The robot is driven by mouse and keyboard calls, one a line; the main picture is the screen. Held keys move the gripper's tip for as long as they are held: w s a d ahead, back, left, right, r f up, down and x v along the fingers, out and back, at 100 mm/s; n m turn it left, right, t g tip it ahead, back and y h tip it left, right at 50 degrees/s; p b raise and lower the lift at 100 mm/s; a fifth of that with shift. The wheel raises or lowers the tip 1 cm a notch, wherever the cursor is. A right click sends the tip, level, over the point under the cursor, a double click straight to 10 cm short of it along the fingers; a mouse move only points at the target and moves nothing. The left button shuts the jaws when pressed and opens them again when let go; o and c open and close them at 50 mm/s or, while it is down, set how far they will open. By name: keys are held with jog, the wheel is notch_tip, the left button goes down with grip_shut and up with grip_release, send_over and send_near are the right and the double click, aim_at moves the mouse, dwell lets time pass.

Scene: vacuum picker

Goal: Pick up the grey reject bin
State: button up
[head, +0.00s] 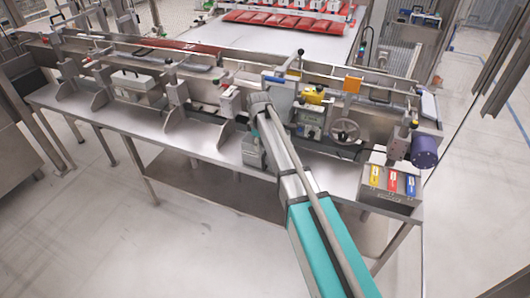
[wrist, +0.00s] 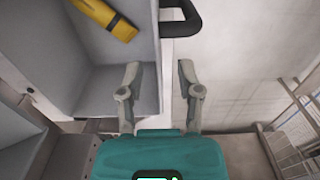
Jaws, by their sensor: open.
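My gripper (wrist: 160,75) is open and empty in the wrist view. A grey open-topped bin (wrist: 145,45) fills the upper left there, with a yellow piece with dark marks (wrist: 105,18) inside. Its right wall shows between my two fingers, the left finger over the bin's side and the right finger over the floor. A black loop handle (wrist: 190,18) juts out at that wall. I cannot tell whether the fingers touch the bin. In the head view a grey bin with yellow, red and blue pieces (head: 372,200) stands on the bench's right end. My gripper's fingers are hidden there.
The steel bench (head: 195,140) carries a long machine with a handwheel (head: 345,131) and a blue motor (head: 425,152) close behind the bin. Wire mesh (wrist: 295,135) shows at the wrist view's right. Open floor (head: 80,240) lies in front of the bench.

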jog(key=shift+w+f+b, duration=0.1)
jog(key=shift+f+b, duration=1.8)
jog(key=shift+f, duration=0.25)
grip_shut()
